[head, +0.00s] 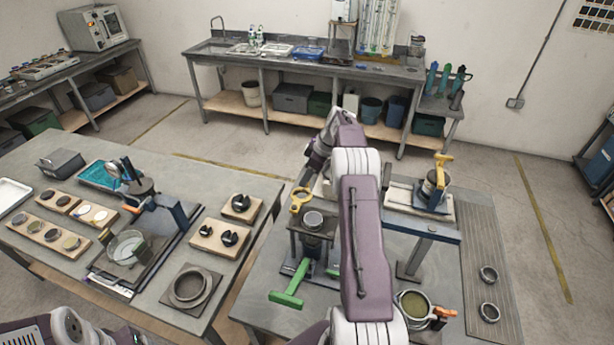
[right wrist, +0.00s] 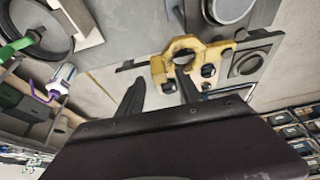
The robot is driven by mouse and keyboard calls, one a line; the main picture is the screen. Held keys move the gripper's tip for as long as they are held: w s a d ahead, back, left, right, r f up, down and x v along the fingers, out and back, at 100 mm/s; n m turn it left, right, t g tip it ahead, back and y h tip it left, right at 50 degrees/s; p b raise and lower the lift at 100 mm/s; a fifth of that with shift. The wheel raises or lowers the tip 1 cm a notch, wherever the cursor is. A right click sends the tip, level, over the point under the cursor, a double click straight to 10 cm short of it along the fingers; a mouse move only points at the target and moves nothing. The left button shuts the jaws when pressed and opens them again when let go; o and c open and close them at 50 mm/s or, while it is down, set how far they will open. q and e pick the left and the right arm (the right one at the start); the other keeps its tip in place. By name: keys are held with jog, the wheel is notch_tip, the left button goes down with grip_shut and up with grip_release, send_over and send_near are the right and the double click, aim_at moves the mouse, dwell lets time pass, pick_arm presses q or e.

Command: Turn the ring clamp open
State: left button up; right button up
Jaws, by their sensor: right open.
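A yellow ring clamp (head: 301,199) with a round opening shows beside a small dark stand (head: 312,222) on the right-hand table. The yellow ring clamp (right wrist: 186,62) also shows large in the right wrist view, with dark round knobs on it. My right gripper (right wrist: 160,80) is open, its two dark fingers apart. One finger overlaps the clamp in this view, and the other is to its left over bare grey. I cannot tell whether the finger touches the clamp. In the head view my right arm hides part of the stand area. My left gripper is not in view.
A blue-grey stand with a yellow lever (head: 442,170) is to the right. A pot with an orange handle (head: 415,306) is near the front. The left table (head: 60,270) holds a press and several trays.

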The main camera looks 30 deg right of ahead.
jog(key=b+v, duration=0.1)
jog(key=v, duration=0.7)
jog(key=shift+r, duration=0.35)
jog(key=shift+s+d, duration=0.1)
